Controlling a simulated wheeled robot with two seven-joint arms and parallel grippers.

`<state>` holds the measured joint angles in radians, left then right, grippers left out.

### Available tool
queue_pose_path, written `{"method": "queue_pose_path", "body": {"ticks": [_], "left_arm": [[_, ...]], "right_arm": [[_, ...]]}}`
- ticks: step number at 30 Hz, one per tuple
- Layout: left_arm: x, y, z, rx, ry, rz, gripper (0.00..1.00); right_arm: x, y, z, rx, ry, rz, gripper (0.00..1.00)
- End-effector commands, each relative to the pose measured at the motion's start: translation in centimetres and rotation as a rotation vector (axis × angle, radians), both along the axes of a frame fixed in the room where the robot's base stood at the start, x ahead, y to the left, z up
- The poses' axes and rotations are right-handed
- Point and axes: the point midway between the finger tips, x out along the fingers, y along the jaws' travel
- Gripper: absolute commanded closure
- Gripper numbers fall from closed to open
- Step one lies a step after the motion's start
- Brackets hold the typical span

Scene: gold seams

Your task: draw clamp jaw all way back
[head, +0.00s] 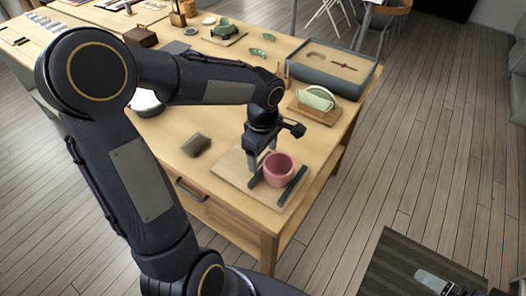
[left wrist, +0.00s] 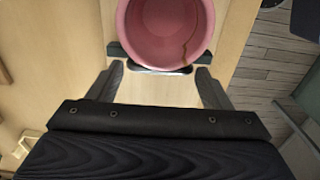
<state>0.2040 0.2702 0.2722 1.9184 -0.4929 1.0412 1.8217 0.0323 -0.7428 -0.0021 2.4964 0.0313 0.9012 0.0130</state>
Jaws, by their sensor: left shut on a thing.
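The clamp sits on a pale wooden board (head: 233,164) near the table's front corner. It has two dark parallel jaws, the near-left jaw (head: 256,182) and the right jaw (head: 293,186). A pink cup (head: 279,169) stands upright between them. In the left wrist view the cup (left wrist: 165,30) shows a brownish seam inside, and the left jaw (left wrist: 118,51) lies along its near side. My left gripper (head: 261,163) reaches down over this jaw, and its fingers (left wrist: 161,84) are shut on the jaw's two ends. Whether the jaw touches the cup is unclear. My right gripper is out of sight.
A dark block (head: 196,145) lies left of the board. Behind the clamp are a wooden stand with a pale green dish (head: 317,98) and a grey tray (head: 322,69). Green pieces (head: 257,52) lie further back.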

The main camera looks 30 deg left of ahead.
Motion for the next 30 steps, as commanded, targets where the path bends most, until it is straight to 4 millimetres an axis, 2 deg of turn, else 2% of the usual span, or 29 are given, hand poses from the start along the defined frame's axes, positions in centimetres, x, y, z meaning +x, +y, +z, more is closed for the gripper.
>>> {"method": "queue_pose_path", "body": {"ticks": [5, 8, 15, 18, 22, 30], "left_arm": [[0.1, 0.7, 0.0, 0.000, 0.000, 0.003, 0.68], [0.3, 2.8, 0.1, 0.001, 0.000, 0.007, 0.68], [0.8, 9.1, 0.2, 0.002, 0.000, 0.007, 0.68], [0.9, 10.8, 0.1, 0.001, 0.000, 0.005, 0.68], [0.9, 11.6, 0.1, 0.002, 0.000, 0.001, 0.68], [1.0, 11.9, 0.1, 0.007, -0.003, -0.001, 0.68]], "right_arm": [[0.0, 0.0, 0.0, 0.000, 0.000, 0.000, 0.06], [0.0, 0.0, 0.1, 0.000, 0.000, 0.000, 0.06], [0.0, 0.0, 0.6, 0.000, 0.000, 0.000, 0.06], [0.0, 0.0, 0.8, 0.000, 0.000, 0.000, 0.06], [0.0, 0.0, 0.8, 0.000, 0.000, 0.000, 0.06], [0.0, 0.0, 0.8, 0.000, 0.000, 0.000, 0.06]]}}
